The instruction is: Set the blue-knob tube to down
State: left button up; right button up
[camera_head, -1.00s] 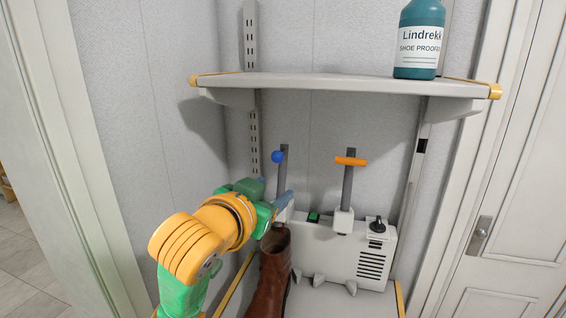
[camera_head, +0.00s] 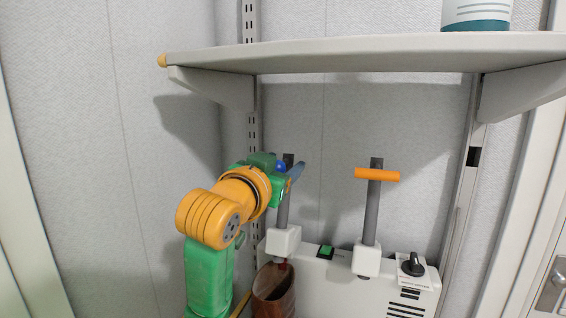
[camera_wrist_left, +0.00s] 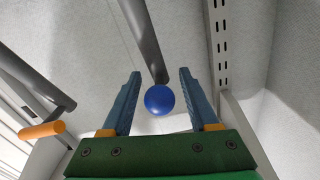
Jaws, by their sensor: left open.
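The blue knob (camera_head: 281,166) sits at the top of a grey tube (camera_head: 283,212) that rises upright from a white holder on the white machine. My left gripper (camera_head: 296,172) is at the knob's height and partly hides it in the head view. In the left wrist view, the blue knob (camera_wrist_left: 159,99) lies between the two open fingers of the left gripper (camera_wrist_left: 160,74), with a visible gap on each side. The grey tube (camera_wrist_left: 145,42) runs away from the knob there. My right gripper is in neither view.
A second grey tube with an orange crossbar (camera_head: 377,175) stands to the right. The white machine (camera_head: 340,285) carries a green switch (camera_head: 326,252) and a black dial (camera_head: 413,265). A brown boot (camera_head: 273,290) is below my left arm. A shelf (camera_head: 370,55) with a bottle (camera_head: 477,15) overhangs.

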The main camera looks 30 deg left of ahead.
pick_arm(q)
jog(key=shift+w+f, duration=0.1)
jog(key=shift+w, duration=0.05)
jog(key=shift+s, duration=0.25)
jog(key=c, duration=0.3)
jog(key=shift+d, duration=0.1)
grip_shut()
dwell(0.6)
